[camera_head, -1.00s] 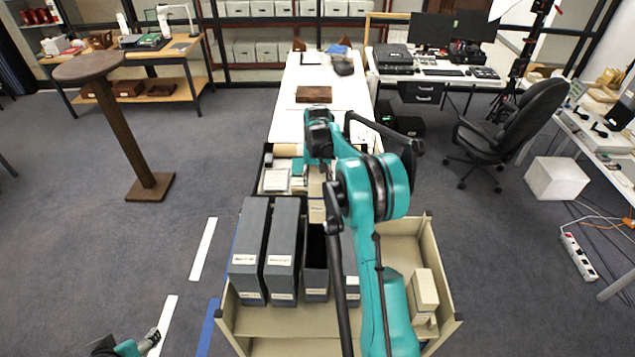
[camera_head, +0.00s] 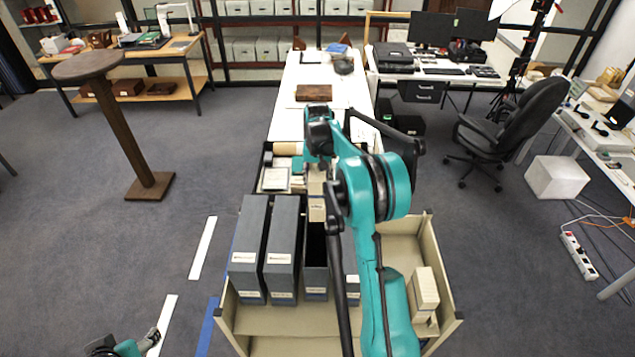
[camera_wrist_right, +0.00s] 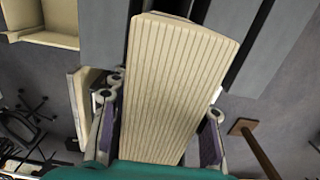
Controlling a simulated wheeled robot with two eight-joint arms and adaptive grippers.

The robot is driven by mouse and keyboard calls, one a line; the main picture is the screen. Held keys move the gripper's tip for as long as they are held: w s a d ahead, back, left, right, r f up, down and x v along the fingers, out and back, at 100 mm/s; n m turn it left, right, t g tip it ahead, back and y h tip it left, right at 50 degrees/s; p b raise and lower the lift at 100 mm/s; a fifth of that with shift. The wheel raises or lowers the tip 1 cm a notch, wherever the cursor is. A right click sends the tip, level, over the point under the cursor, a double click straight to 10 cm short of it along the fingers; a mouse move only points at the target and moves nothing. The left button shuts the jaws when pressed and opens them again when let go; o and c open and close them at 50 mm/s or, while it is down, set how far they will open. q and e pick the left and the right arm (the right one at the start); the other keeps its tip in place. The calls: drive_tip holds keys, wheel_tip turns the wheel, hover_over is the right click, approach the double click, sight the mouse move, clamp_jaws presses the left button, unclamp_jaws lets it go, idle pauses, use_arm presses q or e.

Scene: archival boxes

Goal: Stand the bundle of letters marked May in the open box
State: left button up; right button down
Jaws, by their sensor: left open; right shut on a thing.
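My right gripper (camera_wrist_right: 160,125) is shut on a cream ridged bundle of letters (camera_wrist_right: 175,80), its fingers on both sides. In the head view the bundle (camera_head: 317,209) shows as a pale labelled end beyond the boxes, partly behind my right arm; I cannot read the label. The open box (camera_head: 316,280) is grey with a dark hollow top. It stands upright nearer than the bundle, right of two closed grey boxes (camera_head: 250,250) (camera_head: 284,250). My left gripper (camera_head: 152,339) is open and empty at the bottom left, away from the cart.
A beige cart (camera_head: 290,320) carries the boxes. Another grey box (camera_head: 352,290) is partly hidden by my right arm. Cream bundles (camera_head: 425,290) stand at the cart's right side. A dark tray (camera_head: 266,160) with papers lies beyond the boxes, before a long white table (camera_head: 288,95).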

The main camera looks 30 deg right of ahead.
idle(0.4)
drive_tip(key=shift+f+b, duration=1.65)
drive_tip(key=shift+f, duration=0.45)
drive_tip(key=shift+f+b, duration=1.55)
drive_tip(key=shift+f, duration=0.35)
